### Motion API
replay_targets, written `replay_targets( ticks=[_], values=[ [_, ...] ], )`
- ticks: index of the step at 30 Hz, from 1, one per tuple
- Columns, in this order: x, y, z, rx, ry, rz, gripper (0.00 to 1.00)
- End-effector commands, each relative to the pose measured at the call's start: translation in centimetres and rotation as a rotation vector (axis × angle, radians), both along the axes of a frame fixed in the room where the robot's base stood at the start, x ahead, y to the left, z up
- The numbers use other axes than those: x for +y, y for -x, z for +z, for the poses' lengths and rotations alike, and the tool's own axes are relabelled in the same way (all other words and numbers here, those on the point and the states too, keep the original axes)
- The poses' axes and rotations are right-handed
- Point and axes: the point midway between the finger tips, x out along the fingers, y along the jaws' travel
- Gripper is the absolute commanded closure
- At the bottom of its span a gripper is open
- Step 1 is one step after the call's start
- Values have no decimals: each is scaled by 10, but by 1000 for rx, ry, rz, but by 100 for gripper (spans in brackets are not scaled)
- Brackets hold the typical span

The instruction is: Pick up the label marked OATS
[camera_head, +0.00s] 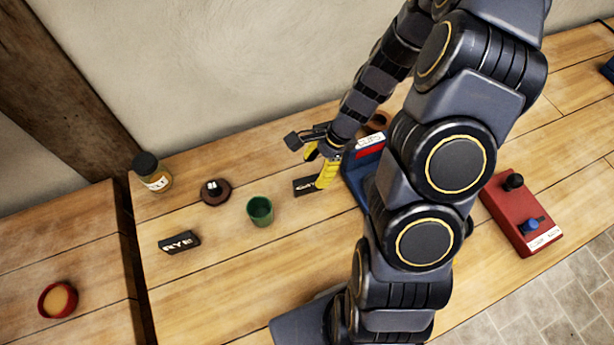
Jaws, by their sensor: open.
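A small dark label (303,187) with pale lettering lies on the wooden bench. Its lettering is partly hidden by a yellow finger; what shows looks like the start of OATS. My gripper (319,167), with yellow fingers, is open at the right end of this label. One finger overlaps the label in the picture; I cannot tell whether it touches. A second dark label (180,243) reads RYE and lies further left, apart from my gripper.
A green cup (260,211) stands left of the OATS label. A dark brown round item (215,191) and a lidded jar (155,176) are further left. A blue box (356,182) stands close right of my gripper. A red box (523,214) with knobs is far right.

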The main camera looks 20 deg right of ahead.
Motion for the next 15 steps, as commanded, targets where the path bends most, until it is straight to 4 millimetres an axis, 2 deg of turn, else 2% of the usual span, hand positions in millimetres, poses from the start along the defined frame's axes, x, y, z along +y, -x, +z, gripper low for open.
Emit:
replay_targets(
  ticks=[15],
  values=[
    [12,-2,-42,4,-2,-11,51]
  ],
)
